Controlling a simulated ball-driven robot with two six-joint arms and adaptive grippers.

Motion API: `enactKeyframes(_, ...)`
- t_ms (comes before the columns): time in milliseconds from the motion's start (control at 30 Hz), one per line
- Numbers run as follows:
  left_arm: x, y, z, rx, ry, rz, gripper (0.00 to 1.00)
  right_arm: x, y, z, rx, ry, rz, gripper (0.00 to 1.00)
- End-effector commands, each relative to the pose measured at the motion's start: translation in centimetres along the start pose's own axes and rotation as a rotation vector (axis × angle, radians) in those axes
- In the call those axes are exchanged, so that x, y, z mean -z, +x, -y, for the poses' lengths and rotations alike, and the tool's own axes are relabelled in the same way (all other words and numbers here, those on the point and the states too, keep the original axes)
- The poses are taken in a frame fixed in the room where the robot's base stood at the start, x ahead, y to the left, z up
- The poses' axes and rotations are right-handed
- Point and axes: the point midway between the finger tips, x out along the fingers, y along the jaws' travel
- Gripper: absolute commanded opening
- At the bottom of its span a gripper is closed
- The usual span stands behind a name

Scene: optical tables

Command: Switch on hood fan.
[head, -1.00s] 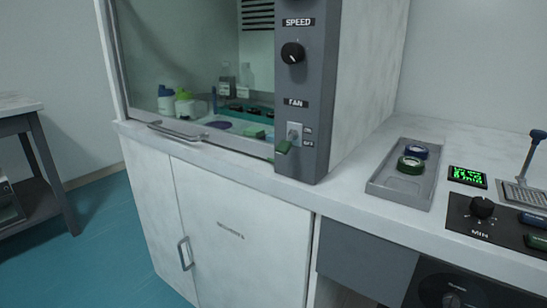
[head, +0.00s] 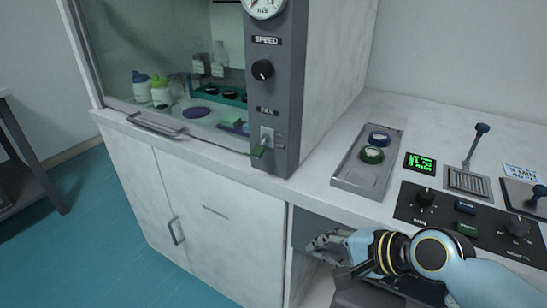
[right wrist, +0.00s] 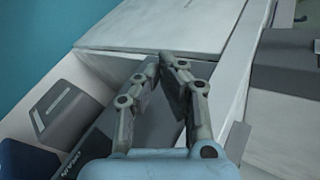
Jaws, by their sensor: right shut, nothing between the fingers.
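The fume hood's fan switch (head: 267,135) is a small light plate on the grey control post, under the label FAN (head: 267,111). My right gripper (head: 318,244) is shut and empty, low in front of the counter, below and to the right of the switch. In the right wrist view its fingertips (right wrist: 167,58) meet before pale panels and an open compartment; the switch does not show there. My left gripper is not in view.
Above the switch are a black SPEED knob (head: 262,70) and a round gauge (head: 264,5). The counter edge (head: 300,197) lies between my right gripper and the post. A grey tray (head: 349,174) with two round pieces stands right of the post. A sash handle (head: 156,126) juts out left.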

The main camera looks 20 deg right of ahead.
Motion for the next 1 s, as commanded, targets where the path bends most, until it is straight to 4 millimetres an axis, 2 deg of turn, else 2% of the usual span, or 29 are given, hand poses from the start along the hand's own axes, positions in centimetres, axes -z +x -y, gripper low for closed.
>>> enactKeyframes(33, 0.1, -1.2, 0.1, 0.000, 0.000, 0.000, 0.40, -0.8, -1.3, 4.6, 0.087, 0.156, 0.042, 0.00)
enactKeyframes(100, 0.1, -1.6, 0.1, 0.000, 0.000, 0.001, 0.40, -1.4, -2.3, 8.6, 0.176, 0.378, 0.106, 0.00)
enactKeyframes(200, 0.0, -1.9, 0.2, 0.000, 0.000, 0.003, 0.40, -1.6, -3.3, 12.2, 0.253, 0.603, 0.181, 0.00)
enactKeyframes(267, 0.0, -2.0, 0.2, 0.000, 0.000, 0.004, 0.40, -1.7, -3.7, 13.4, 0.277, 0.686, 0.212, 0.00)
enactKeyframes(400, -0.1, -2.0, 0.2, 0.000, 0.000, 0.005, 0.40, -1.7, -4.0, 14.3, 0.296, 0.760, 0.239, 0.00)
enactKeyframes(733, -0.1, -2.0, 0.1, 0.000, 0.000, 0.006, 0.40, -1.7, -3.6, 14.4, 0.297, 0.759, 0.237, 0.00)
enactKeyframes(867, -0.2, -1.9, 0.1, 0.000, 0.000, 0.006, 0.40, -1.8, -2.3, 14.9, 0.299, 0.762, 0.238, 0.00)
enactKeyframes(1000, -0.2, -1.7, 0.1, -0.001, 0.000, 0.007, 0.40, -2.1, 0.1, 15.8, 0.299, 0.762, 0.239, 0.00)
